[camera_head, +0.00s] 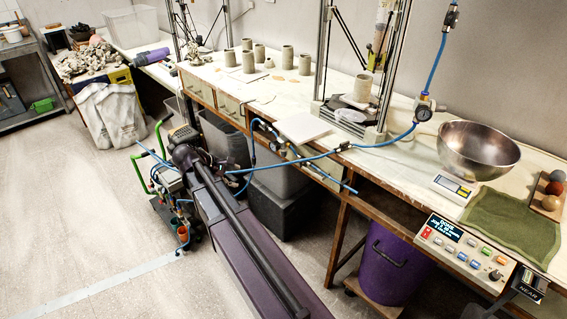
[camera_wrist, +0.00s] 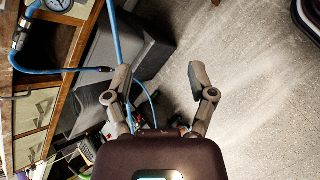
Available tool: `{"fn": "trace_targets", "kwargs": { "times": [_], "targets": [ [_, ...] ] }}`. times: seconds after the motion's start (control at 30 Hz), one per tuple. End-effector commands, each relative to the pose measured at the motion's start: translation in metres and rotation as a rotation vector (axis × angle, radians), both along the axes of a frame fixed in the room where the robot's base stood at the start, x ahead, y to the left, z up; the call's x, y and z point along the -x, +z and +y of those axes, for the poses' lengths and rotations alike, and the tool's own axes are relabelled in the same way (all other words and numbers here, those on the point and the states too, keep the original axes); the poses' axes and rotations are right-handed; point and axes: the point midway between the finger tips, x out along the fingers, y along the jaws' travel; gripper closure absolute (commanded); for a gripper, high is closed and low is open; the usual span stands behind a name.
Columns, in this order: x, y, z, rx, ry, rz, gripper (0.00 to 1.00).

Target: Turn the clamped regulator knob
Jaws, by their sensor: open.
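A pressure gauge (camera_head: 424,111) with blue fittings and a blue hose hangs at the right upright of the frame on the bench. A gauge (camera_wrist: 57,4) also shows at the top left of the wrist view, cut by the edge, with a blue fitting (camera_wrist: 20,37) below it. I cannot make out the regulator knob for certain in either view. My gripper (camera_wrist: 166,85) is open, its two fingers wide apart with nothing between them. It points past the bench toward the floor.
The long bench (camera_head: 400,160) carries several clay cylinders, a steel bowl (camera_head: 478,148) and a green cloth (camera_head: 513,225). A control panel (camera_head: 465,252) sits at its front edge. A purple bin (camera_head: 392,262) stands underneath. Blue hoses cross the bench front. Floor at left is mostly clear.

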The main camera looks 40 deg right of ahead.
Motion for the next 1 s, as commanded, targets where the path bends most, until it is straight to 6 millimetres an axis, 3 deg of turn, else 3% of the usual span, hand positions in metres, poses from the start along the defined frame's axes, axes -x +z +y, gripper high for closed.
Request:
{"fn": "trace_targets", "kwargs": {
  "times": [0.03,0.5,0.8,1.0],
  "targets": [
    [-0.010,-0.016,-0.009,0.033,0.019,0.034,0.28],
    [-0.059,-0.044,-0.079,0.341,0.145,0.432,0.28],
    [-0.086,-0.053,-0.108,0.485,0.159,0.697,0.28],
    [-0.095,-0.052,-0.116,0.530,0.153,0.797,0.28]
  ]
}}
